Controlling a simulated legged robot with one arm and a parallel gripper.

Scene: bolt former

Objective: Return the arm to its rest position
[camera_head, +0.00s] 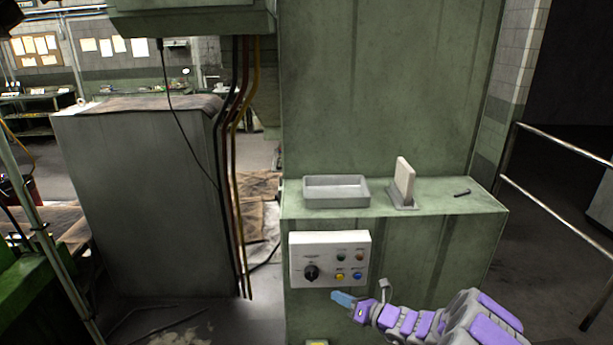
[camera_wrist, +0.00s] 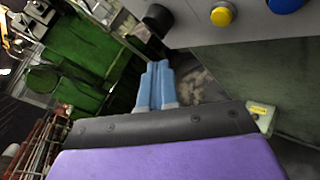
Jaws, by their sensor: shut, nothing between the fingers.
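My gripper (camera_head: 343,299) is at the end of my purple and grey arm, low in the head view. It is just below the white control panel (camera_head: 329,277) on the front of the green machine. Its light blue fingers are shut together and empty. In the wrist view my gripper (camera_wrist: 156,82) points toward the floor and green machinery. My arm reaches in from the lower right of the head view.
A grey tray (camera_head: 336,203), a white block in a holder (camera_head: 404,182) and a bolt (camera_head: 462,193) are on the green ledge (camera_head: 440,207). Cables hang at the left. A metal railing (camera_head: 560,208) stands at the right.

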